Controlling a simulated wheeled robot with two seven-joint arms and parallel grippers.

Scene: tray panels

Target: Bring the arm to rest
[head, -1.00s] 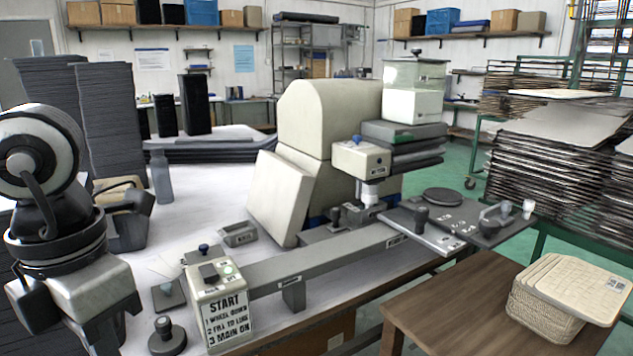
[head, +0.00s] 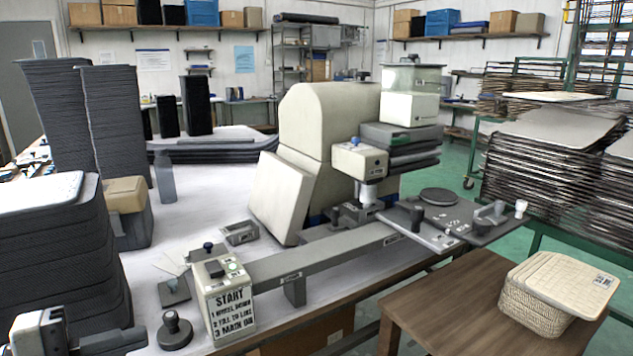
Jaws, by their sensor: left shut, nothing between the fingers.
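My left gripper (head: 118,342) shows at the bottom left corner, partly cut off by the picture edge. It is shut with nothing in it. It is in front of a tall stack of dark grey panels (head: 62,255) and left of a round black knob (head: 174,331) on the white table. Most of my left arm is out of view. My right gripper is not in view.
A beige machine (head: 318,130) with a long grey rail (head: 320,262) and a START control box (head: 222,290) stands on the white table (head: 150,270). A wooden table (head: 470,300) at the right holds a basket of pale panels (head: 545,300). Racks of trays (head: 540,160) stand behind.

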